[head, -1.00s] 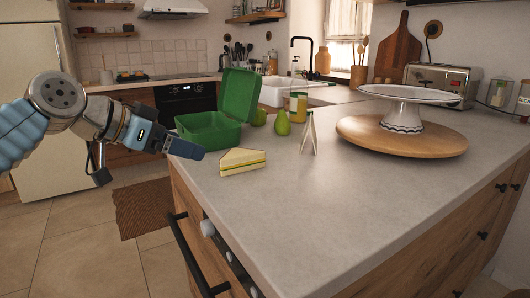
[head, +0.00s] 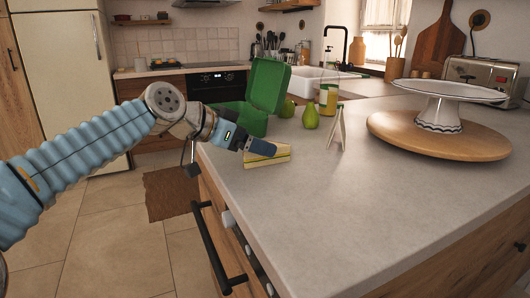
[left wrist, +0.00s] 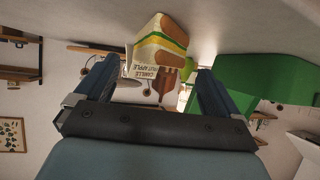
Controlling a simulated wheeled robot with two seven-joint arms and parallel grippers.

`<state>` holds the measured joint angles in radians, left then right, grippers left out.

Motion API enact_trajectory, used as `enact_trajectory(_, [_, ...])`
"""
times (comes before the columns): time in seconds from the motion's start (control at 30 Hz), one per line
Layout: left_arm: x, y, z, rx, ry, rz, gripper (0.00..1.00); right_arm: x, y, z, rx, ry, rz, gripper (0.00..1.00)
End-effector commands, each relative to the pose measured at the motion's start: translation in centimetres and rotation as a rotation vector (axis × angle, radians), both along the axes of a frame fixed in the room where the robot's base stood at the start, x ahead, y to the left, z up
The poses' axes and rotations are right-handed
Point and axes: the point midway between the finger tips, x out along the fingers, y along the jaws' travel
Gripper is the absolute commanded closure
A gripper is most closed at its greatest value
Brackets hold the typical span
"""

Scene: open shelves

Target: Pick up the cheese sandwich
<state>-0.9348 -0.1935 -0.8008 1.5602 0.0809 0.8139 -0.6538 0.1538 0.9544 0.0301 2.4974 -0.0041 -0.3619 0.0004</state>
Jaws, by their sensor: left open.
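The cheese sandwich (head: 272,160) is a pale wedge with a yellow-and-green filling line. It lies on the near left part of the counter in the head view. My left gripper (head: 262,147) is over its upper edge and hides part of it. In the left wrist view, the open fingers of my left gripper (left wrist: 158,66) stand wide apart. The sandwich (left wrist: 165,38) shows between and beyond the fingertips, with no visible grip on it. My right gripper is in neither view.
An open green lunchbox (head: 267,86) stands behind the sandwich. Green pears (head: 311,118), a jar (head: 328,99) and a white folded card (head: 338,128) are to the right. A cake stand (head: 440,125) sits on a round board (head: 480,143). The counter's front is clear.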

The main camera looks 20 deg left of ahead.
Motion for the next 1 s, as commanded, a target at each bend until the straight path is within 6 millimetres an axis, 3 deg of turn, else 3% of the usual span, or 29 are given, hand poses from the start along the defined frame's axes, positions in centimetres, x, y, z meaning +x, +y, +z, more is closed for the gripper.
enact_trajectory(0.13, [1.5,-1.1,-0.9,0.003,0.002,-0.002,0.04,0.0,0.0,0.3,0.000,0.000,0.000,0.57])
enact_trajectory(0.4, [1.9,-1.2,-1.2,0.000,0.000,0.000,0.04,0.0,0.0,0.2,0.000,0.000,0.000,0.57])
enact_trajectory(0.67, [1.9,-1.2,-1.2,0.001,0.000,0.000,0.40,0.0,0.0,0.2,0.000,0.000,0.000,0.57])
enact_trajectory(1.0, [1.9,-1.2,-1.1,0.001,0.000,0.000,0.40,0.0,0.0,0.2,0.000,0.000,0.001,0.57])
